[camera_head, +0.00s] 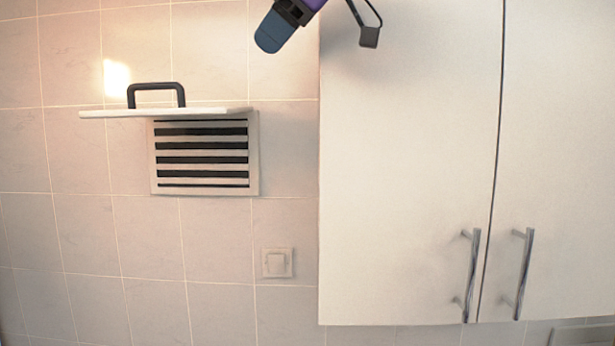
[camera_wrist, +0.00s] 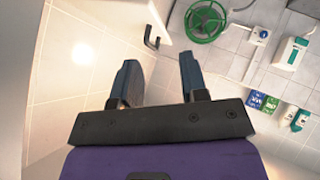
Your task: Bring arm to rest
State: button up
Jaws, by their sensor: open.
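My gripper (camera_wrist: 160,80) is open in the wrist view, its two dark blue fingers well apart with nothing between them. In the head view only the lower end of my gripper (camera_head: 273,30) shows at the top edge, tilted down to the left. It is in front of the tiled wall, beside the left edge of the white cabinet (camera_head: 405,170). Most of my arm is out of view there.
A white panel (camera_head: 165,113) with a black handle (camera_head: 156,87) juts out above a slatted vent (camera_head: 203,172). The cabinet has two metal handles. A wall switch (camera_head: 277,263) sits lower. The wrist view shows a green round object (camera_wrist: 205,22), a white bottle (camera_wrist: 290,54) and small packets (camera_wrist: 263,101).

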jog(key=s+d+f+m+t+h, duration=0.1)
jog(key=d+f+m+h, duration=0.1)
jog(key=d+f+m, duration=0.3)
jog(key=d+f+m+h, duration=0.1)
jog(key=d+f, duration=0.2)
jog(key=d, duration=0.5)
jog(key=s+d+f+m+h, duration=0.2)
jog(key=s+d+f+m, duration=0.2)
jog(key=d+f, duration=0.3)
jog(key=s+d+f+m+g+h, duration=0.1)
jog(key=s+d+f+m, duration=0.3)
jog(key=f, duration=0.6)
jog(key=s+d+f+m+h, duration=0.2)
jog(key=s+d+f+m, duration=0.3)
jog(key=d, duration=0.6)
notch_tip(320, 180, down, 4)
jog(key=s, duration=0.2)
jog(key=shift+s+r+h, duration=0.25)
jog(key=shift+s+h, duration=0.05)
